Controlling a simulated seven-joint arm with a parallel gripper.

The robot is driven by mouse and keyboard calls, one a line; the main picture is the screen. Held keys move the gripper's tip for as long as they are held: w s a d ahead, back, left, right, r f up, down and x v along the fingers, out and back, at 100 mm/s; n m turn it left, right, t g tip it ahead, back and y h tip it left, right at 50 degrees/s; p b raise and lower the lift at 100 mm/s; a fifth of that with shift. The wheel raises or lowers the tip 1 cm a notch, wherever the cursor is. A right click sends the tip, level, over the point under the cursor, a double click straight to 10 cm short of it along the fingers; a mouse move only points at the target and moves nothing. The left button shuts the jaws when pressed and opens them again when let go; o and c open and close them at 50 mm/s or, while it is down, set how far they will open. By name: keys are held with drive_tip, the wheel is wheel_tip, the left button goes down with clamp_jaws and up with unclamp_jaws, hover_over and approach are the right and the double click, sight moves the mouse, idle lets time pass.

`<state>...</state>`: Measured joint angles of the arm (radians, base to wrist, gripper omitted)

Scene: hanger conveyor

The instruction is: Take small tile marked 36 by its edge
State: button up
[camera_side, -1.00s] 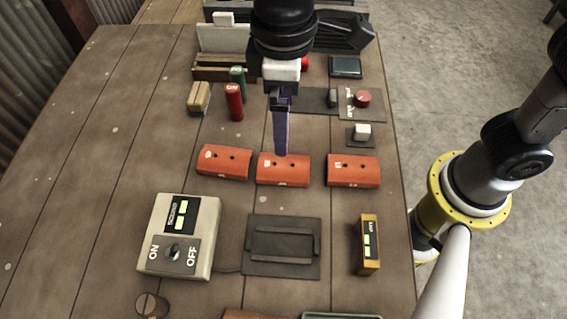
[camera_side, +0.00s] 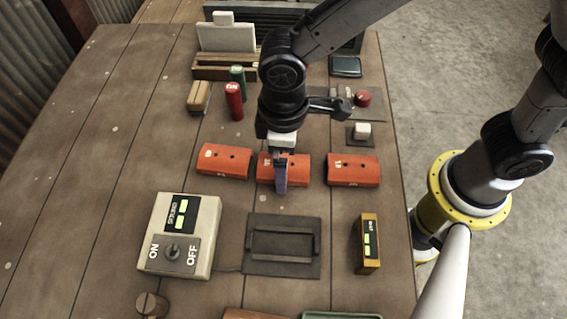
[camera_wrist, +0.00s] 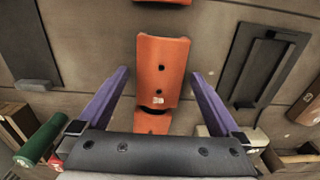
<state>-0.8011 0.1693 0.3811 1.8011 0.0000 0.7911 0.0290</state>
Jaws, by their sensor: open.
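Three orange tiles lie in a row across the table in the side view: a left tile (camera_side: 212,165), a middle tile (camera_side: 265,173) and a right tile (camera_side: 353,171). My gripper (camera_side: 281,188) is over the middle tile and hides part of it. In the wrist view the middle tile (camera_wrist: 162,62) lies between the two purple fingers of my gripper (camera_wrist: 160,74), with a gap on each side. It has two dark holes and a small pale mark that looks like 30 or 36. My gripper is open and empty. Fingertip height above the tile is unclear.
A dark fixture plate (camera_side: 255,262) and a switch box (camera_side: 150,258) are in front of the tiles; a yellow display block (camera_side: 368,240) stands at right. Bare wood lies left of the tiles.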

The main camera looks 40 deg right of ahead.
drive_tip(key=shift+f, duration=0.4)
drive_tip(key=shift+c, duration=0.3)
drive_tip(key=shift+r, duration=0.1)
drive_tip(key=c, duration=1.3)
drive_tip(key=shift+c, duration=0.2)
